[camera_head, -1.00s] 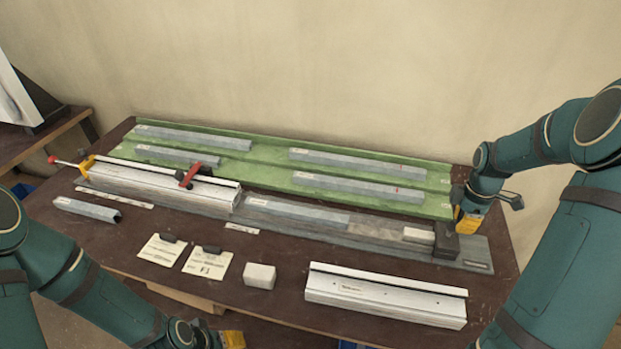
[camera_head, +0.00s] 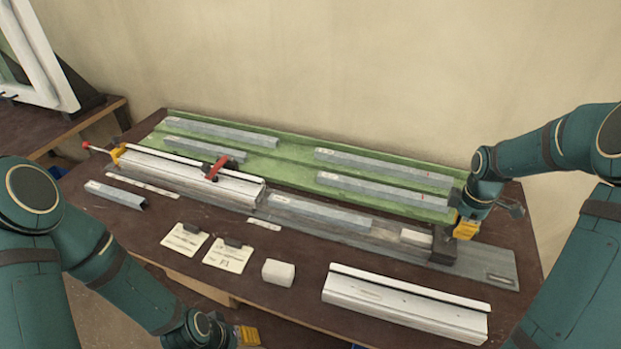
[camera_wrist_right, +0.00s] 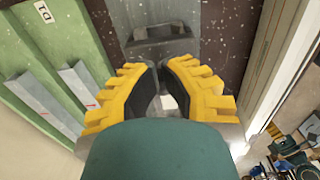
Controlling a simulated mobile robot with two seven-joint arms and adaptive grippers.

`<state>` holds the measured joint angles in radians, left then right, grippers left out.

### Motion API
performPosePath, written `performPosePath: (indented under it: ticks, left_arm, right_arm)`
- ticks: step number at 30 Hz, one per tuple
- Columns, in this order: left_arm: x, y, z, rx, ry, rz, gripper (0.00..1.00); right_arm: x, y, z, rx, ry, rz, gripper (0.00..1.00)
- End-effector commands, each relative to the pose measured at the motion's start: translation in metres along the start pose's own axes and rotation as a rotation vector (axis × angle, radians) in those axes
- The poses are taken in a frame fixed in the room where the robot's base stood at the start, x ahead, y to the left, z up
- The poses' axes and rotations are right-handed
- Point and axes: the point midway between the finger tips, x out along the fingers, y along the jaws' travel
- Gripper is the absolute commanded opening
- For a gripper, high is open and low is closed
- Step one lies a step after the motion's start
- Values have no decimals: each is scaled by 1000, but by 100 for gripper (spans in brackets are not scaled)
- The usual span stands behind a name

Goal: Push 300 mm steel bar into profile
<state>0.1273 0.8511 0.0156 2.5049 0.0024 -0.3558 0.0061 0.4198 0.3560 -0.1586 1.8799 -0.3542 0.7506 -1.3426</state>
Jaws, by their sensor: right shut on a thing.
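The white profile (camera_head: 195,173) lies along the left part of a long grey board, with a red-handled clamp (camera_head: 213,168) on it. A grey steel bar (camera_head: 318,212) lies on the board, its left end at the profile's right end; whether it is inside is unclear. Right of the bar, across a short gap, is a pale block (camera_head: 415,238) touching or joined to a dark block (camera_head: 443,246). My right gripper (camera_head: 464,230) is shut on the dark block; its yellow fingers (camera_wrist_right: 160,92) show in the wrist view. My left gripper (camera_head: 246,337) is low at the bottom edge, its fingers unclear.
A green tray (camera_head: 270,165) behind holds several grey bars. In front lie a second white profile (camera_head: 405,305), a small white block (camera_head: 278,272), paper cards (camera_head: 228,257) and a short grey bar (camera_head: 115,194). The grey board (camera_head: 487,268) is bare at its right end.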

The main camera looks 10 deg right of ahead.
Motion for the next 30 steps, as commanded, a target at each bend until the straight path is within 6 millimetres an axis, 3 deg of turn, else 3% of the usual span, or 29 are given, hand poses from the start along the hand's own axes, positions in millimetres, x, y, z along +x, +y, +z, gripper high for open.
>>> performPosePath:
  ticks: [30]
  left_arm:
    - [7,-2,3,2,-7,1,53]
  right_arm:
    - [1,-1,-70,-4,0,-2,0]
